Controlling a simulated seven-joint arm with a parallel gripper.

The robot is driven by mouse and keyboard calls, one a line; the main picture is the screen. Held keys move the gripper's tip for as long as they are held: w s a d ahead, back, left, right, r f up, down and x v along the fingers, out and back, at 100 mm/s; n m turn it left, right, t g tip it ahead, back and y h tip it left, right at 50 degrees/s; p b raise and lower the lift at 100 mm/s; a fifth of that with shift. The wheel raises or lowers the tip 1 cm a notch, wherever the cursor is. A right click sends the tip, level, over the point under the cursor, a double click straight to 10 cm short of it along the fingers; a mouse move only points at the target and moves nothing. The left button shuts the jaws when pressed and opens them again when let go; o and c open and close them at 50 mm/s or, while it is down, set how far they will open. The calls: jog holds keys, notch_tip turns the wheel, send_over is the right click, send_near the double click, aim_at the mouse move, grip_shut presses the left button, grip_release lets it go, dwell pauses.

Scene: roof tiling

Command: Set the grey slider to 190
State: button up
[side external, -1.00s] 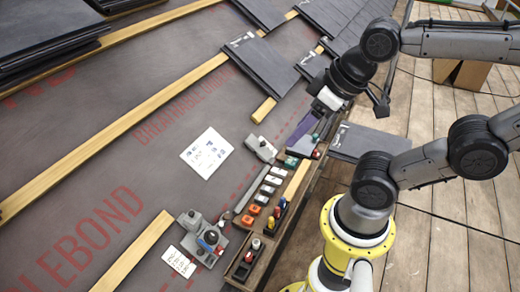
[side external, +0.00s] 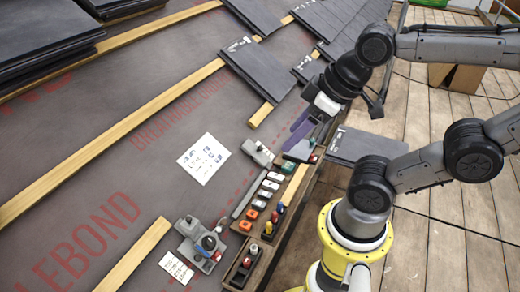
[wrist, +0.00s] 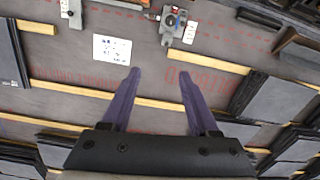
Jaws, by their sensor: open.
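I cannot tell for certain which part is the grey slider, and no scale number is readable. A grey device with a dark knob (side external: 257,153) lies on the membrane left of my gripper in the side view. A second grey device with dark knobs (side external: 203,244) sits lower left. In the wrist view, a device with a pale marked strip (wrist: 175,24) is at the top, beyond my fingertips. My gripper (wrist: 159,74) is open and empty, its two purple fingers wide apart. In the side view my gripper (side external: 300,128) is near the upper end of the wooden tool tray.
The wooden tray (side external: 274,246) holds several coloured small items. A white printed sheet (side external: 203,158) and a smaller card (side external: 176,267) lie on the membrane. Dark tiles (side external: 262,70) and wooden battens (side external: 130,137) lie beyond.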

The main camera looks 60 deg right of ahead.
jog(key=w+d+r+n+t+y, duration=0.1)
jog(key=w+r+n, duration=0.25)
jog(key=w, duration=0.45)
jog(key=w+r+n+t, duration=0.1)
jog(key=w+r+n, duration=0.1)
jog(key=w+r, duration=0.45)
jog(key=w+d+f+h, duration=0.1)
jog(key=w+d+f, duration=0.3)
jog(key=w+d, duration=0.35)
jog(key=w+d+f, duration=0.4)
jog(key=w+d, duration=0.3)
jog(key=w, duration=0.2)
jog(key=m+g, duration=0.2)
jog(key=m, duration=0.3)
send_over(260, 148)
jog(key=a, duration=0.3)
notch_tip(260, 148, down, 27)
jog(key=s+d+f+m+g, duration=0.1)
jog(key=s+d+f+m, duration=0.1)
jog(key=s+d+f, duration=0.35)
jog(key=x, duration=0.5)
jog(key=s+a+x, duration=0.1)
jog(key=x, duration=0.9)
jog(key=shift+s+a+f, duration=0.15)
jog(key=shift+a+f, duration=0.25)
jog(key=shift+f, duration=0.25)
